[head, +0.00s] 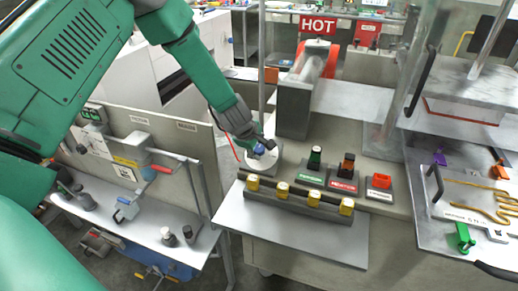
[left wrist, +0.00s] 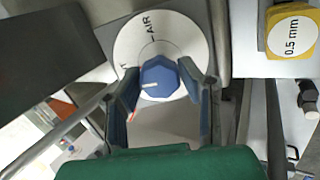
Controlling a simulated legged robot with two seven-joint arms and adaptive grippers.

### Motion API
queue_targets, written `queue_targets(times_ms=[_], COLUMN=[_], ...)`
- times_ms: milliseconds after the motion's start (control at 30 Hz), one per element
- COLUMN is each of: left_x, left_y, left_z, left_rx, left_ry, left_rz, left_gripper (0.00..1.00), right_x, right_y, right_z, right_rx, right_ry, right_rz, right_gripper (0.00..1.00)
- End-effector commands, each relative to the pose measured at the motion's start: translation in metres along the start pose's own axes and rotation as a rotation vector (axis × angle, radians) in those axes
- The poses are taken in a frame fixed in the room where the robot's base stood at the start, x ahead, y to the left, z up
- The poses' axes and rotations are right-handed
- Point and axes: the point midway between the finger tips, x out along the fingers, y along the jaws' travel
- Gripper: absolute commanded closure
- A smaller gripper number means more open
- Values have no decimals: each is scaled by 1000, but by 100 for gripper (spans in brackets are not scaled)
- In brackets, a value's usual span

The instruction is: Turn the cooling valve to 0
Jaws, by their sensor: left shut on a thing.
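The cooling valve is a blue faceted knob (left wrist: 160,78) on a round white dial (left wrist: 185,35) in the left wrist view. The word AIR shows on the dial; part of its other lettering is hidden and I cannot see a 0. A white mark on the knob points to the lower left in that view. My left gripper (left wrist: 165,82) is shut on the knob, one finger on each side. In the head view the left gripper (head: 258,145) reaches down over the white dial (head: 262,166), mostly hiding the blue knob. My right gripper is not in view.
A rack with several yellow-ended pieces (head: 298,199) stands just right of and in front of the dial. Behind are a grey block (head: 293,110) and a red HOT sign (head: 318,24). Green, red and orange switches (head: 345,168) sit to the right.

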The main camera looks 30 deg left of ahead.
Motion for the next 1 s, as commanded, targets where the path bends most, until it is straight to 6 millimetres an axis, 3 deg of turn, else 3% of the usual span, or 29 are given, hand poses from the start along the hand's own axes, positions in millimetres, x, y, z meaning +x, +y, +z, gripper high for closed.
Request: queue_targets(times_ms=[767, 800, 833, 1000], left_x=[0, 0, 0, 0], left_y=[1, 1, 1, 0], left_z=[-1, -1, -1, -1], left_rx=[-105, -105, -105, -104], left_ry=[2, 2, 2, 1], left_rz=[16, 16, 16, 15], left_gripper=[96, 61, 50, 47], right_x=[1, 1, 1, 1], right_y=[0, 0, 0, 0], right_z=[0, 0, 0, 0], right_rx=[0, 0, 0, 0], right_ry=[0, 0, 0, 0], right_rz=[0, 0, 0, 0], right_gripper=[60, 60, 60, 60])
